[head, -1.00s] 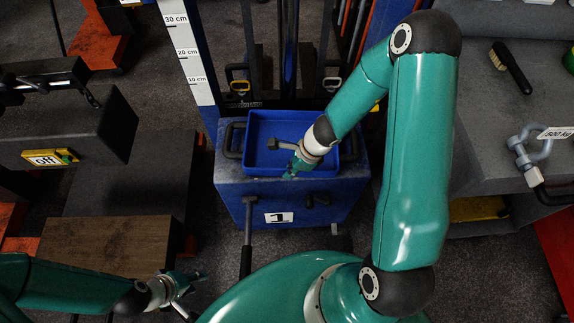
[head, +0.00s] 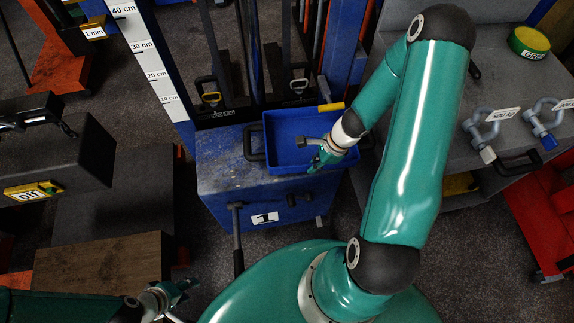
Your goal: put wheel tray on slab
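The blue wheel tray (head: 284,152), with a black handle at each side, is at the top of the blue box marked 1 (head: 226,176). It sits towards the box's right side, its right handle beyond the box; I cannot tell whether it touches the top. My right gripper (head: 317,162) is at the tray's front wall and appears closed on it; its fingertips are partly hidden. My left gripper (head: 180,291) is low at left, apart from the tray; its finger gap is unclear. A dark flat slab (head: 112,195) lies at left.
A brown wooden block (head: 98,270) is in front of the dark slab. A dark unit with an "off" label (head: 35,190) stands at far left. A grey bench (head: 425,150) with shackles (head: 482,130) is at right. A lever (head: 237,235) stands before the blue box.

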